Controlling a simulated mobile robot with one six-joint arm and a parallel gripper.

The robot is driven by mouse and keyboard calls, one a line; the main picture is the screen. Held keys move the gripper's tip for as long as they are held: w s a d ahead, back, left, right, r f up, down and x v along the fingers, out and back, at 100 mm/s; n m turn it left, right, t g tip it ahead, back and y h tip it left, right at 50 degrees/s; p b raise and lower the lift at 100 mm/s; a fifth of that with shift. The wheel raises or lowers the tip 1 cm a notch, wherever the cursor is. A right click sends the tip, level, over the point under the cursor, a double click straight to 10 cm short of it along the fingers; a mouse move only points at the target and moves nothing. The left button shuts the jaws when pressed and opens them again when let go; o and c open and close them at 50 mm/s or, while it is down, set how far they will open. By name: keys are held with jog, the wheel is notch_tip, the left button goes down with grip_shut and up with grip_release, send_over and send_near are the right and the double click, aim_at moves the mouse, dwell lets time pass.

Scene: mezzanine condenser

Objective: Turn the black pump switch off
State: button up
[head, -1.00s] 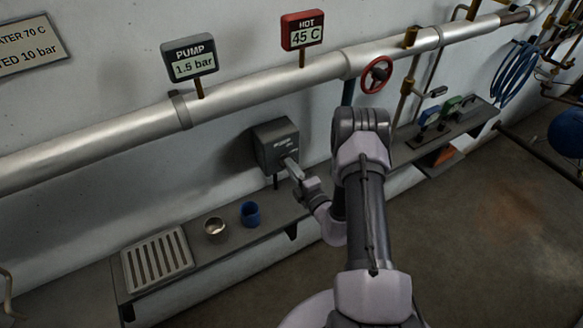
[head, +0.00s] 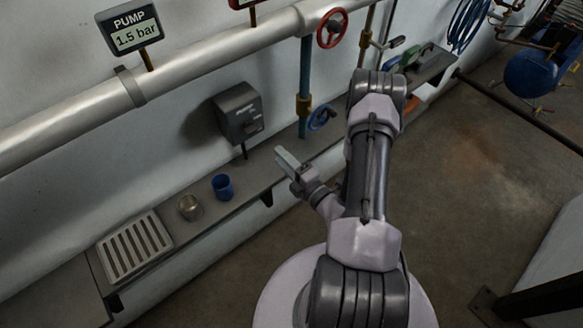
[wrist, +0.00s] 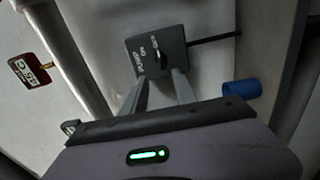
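The dark grey pump switch box (head: 239,113) is mounted on the wall above the shelf. In the wrist view the box (wrist: 177,62) shows its front with white lettering and a black knob (wrist: 158,52). The knob is small and dim, so I cannot tell clearly which mark it points to. My gripper (head: 287,160) is in front of the box, to its lower right, with a visible gap. In the wrist view its two fingers (wrist: 161,80) are apart with nothing between them. The pump display (head: 134,31) reads 1.5 bar.
The shelf (head: 235,198) below the box holds a blue cup (head: 222,187), a metal cup (head: 190,207) and a slatted tray (head: 134,246). A thick pipe (head: 205,62) runs above. A blue valve wheel (head: 321,117) and red wheel (head: 332,28) are to the right.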

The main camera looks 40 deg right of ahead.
jog(key=s, duration=0.5)
jog(key=shift+w, duration=0.1)
